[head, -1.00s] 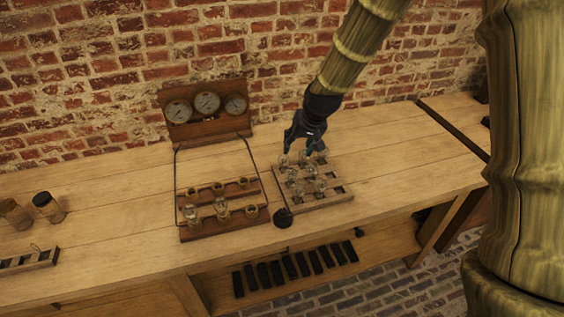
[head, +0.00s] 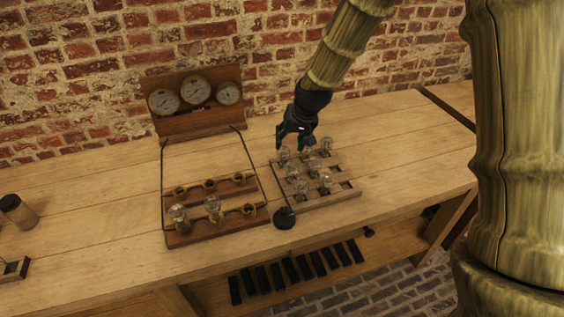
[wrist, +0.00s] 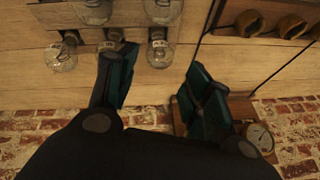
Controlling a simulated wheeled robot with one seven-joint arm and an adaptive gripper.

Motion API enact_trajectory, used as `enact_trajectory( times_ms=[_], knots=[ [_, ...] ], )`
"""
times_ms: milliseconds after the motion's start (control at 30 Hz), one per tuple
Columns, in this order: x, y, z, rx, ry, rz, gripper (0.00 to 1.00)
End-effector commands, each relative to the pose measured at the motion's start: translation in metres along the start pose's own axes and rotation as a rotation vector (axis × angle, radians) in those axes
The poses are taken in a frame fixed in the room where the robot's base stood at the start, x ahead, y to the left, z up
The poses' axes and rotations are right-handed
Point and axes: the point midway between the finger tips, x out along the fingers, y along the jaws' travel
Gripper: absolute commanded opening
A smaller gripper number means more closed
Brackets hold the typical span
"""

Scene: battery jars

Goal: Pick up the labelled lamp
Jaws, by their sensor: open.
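Several clear glass lamps, one of them this lamp (head: 325,181), stand in a wooden rack (head: 346,196) on the bench. My gripper (head: 294,144) is over the rack's back left corner, pointing down. In the wrist view my gripper (wrist: 160,72) is open, with nothing between its fingers. One lamp (wrist: 160,52) shows just beyond the gap, and another lamp (wrist: 61,56) is left of the left finger. A lamp between these two is partly hidden by that finger. Small pale marks show by some lamps, but I cannot read them or tell which lamp is labelled.
A stepped wooden stand (head: 190,235) with brass sockets and a few lamps is left of the rack. A three-dial gauge board (head: 193,125) stands behind it near the brick wall. A small black round object (head: 284,219) sits at the rack's front left corner.

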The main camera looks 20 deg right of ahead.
Motion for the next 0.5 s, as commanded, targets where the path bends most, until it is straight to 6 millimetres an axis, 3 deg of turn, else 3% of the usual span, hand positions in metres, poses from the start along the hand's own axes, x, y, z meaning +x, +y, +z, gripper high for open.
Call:
enact_trajectory(
  times_ms=[300, 500],
  knots=[
    [0.034, -0.001, 0.0, -0.001, -0.001, 0.0, 0.51],
    [0.043, -0.003, -0.001, -0.003, 0.001, -0.001, 0.51]
  ],
)
